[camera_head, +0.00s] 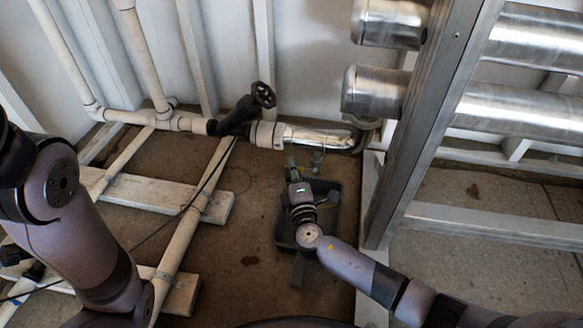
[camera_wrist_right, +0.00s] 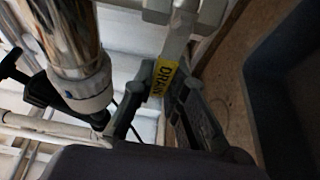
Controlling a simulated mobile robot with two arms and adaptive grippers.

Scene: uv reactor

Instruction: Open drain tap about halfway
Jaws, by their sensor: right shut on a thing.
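The drain tap's lever, with a yellow DRAIN label (camera_wrist_right: 165,78), lies between the two fingers of my right gripper (camera_wrist_right: 158,108) in the right wrist view. The fingers are shut on it. In the head view, my right gripper (camera_head: 292,168) reaches up to the tap below the shiny metal pipe (camera_head: 315,135). The tap is small there and mostly hidden by the gripper, so its angle is hard to tell. My left arm comes in at the left, but I cannot make out its gripper.
A dark tray (camera_head: 327,215) lies on the floor under my right wrist. A metal frame post (camera_head: 425,130) and steel cylinders (camera_head: 375,92) stand close on the right.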

